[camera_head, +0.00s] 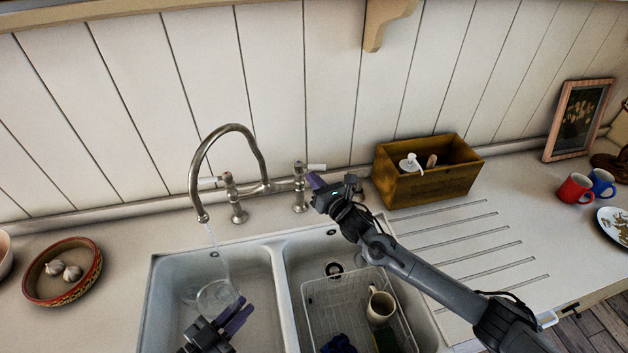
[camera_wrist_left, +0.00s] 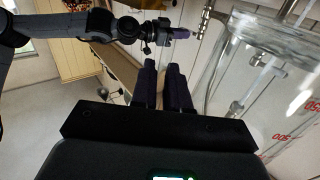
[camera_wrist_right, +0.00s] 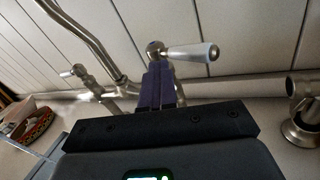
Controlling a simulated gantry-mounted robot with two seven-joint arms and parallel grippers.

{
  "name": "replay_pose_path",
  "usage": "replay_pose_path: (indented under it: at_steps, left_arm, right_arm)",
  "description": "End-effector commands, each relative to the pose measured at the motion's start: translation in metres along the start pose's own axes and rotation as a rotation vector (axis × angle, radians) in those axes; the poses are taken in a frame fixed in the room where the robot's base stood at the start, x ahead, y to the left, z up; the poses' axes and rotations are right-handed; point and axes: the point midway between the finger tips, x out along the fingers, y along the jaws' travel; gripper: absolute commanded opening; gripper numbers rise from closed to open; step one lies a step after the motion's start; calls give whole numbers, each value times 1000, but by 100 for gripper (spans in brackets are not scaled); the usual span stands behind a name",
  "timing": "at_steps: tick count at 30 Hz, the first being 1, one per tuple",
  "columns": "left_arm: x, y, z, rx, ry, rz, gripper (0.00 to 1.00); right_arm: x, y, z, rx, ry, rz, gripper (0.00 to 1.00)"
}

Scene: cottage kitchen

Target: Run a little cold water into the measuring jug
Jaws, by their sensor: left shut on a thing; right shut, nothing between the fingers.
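The clear measuring jug (camera_head: 214,296) is in the left basin under the tap spout (camera_head: 202,215). A thin stream of water (camera_head: 218,250) runs from the spout down to the jug. My left gripper (camera_head: 238,312) is shut on the jug; the jug, with red markings, also shows beside its fingers in the left wrist view (camera_wrist_left: 245,75). The water level in it is unclear. My right gripper (camera_head: 314,181) is shut and empty, close by the tap's right white lever (camera_head: 316,167). In the right wrist view its fingertips are just below that lever (camera_wrist_right: 192,52); contact is unclear. The left white lever (camera_head: 208,180) stands apart.
The right basin holds a wire rack (camera_head: 312,300) with a cream mug (camera_head: 380,305). A wooden box (camera_head: 430,180) with a white pump bottle stands behind the grooved drainer. A bowl of garlic (camera_head: 62,272) is left of the sink. Red and blue mugs (camera_head: 575,189) are far right.

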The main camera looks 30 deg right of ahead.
Motion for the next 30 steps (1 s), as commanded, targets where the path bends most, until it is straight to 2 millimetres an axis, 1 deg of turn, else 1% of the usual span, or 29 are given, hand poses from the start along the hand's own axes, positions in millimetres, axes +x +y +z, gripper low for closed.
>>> replay_pose_path:
  at_steps: [5, 12, 15, 25, 28, 30]
  left_arm:
    - [0, 0, -1, 2, 2, 0, 0]
    - [0, 0, -1, 2, 2, 0, 0]
    - [0, 0, -1, 2, 2, 0, 0]
    - [0, 0, -1, 2, 2, 0, 0]
    - [0, 0, -1, 2, 2, 0, 0]
    - [0, 0, -1, 2, 2, 0, 0]
  right_arm:
    - [0, 0, 0, 0, 0, 0, 0]
    - [0, 0, 0, 0, 0, 0, 36]
    - [0, 0, 0, 0, 0, 0, 48]
    - [-2, 0, 0, 0, 0, 0, 48]
    - [-8, -1, -1, -1, 1, 0, 48]
    - [-16, 0, -1, -1, 2, 1, 48]
